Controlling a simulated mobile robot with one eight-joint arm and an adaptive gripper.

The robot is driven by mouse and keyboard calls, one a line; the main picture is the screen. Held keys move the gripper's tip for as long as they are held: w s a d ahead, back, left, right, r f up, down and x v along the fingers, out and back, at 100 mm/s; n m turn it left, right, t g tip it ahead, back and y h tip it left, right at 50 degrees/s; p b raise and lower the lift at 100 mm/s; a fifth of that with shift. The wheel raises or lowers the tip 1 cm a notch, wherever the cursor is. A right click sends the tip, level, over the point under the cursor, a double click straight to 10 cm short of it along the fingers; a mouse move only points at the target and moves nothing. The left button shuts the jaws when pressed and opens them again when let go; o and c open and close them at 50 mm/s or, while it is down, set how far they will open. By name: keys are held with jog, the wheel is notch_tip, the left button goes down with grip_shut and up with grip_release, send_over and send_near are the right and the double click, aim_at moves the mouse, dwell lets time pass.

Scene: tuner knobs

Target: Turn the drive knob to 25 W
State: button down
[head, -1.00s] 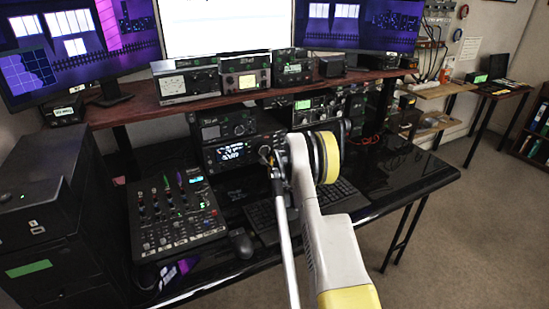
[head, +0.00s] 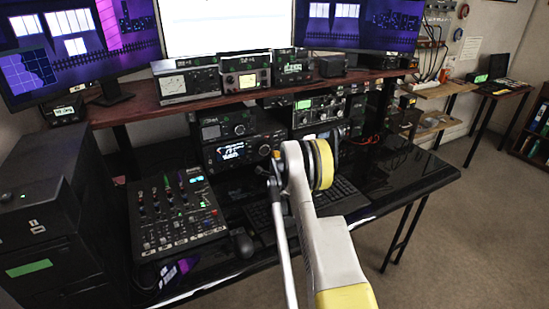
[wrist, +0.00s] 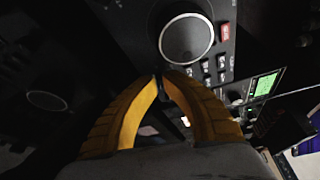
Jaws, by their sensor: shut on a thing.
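My gripper (wrist: 159,80) has two yellow fingers whose tips meet in the wrist view, at a black radio panel. They are shut on a small part that the tips hide, which looks to be a knob. A large round grey knob (wrist: 187,38) is just above and right of the tips. In the head view my gripper (head: 277,166) is at the lower right of the black radio with the blue-white display (head: 233,150). The drive knob's label, pointer and watt reading cannot be read in either view.
Several small buttons and a green-lit screen (wrist: 265,84) lie right of the big knob. More radios stand on the red-brown shelf (head: 130,108). A mixer (head: 175,212), mouse (head: 243,245) and keyboard (head: 262,217) lie on the glossy black desk (head: 400,180). The desk's right part is mostly clear.

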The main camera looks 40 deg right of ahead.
jog(key=c, duration=1.4)
grip_release()
jog(key=shift+d, duration=0.1)
jog(key=v, duration=0.7)
jog(key=shift+s, duration=0.2)
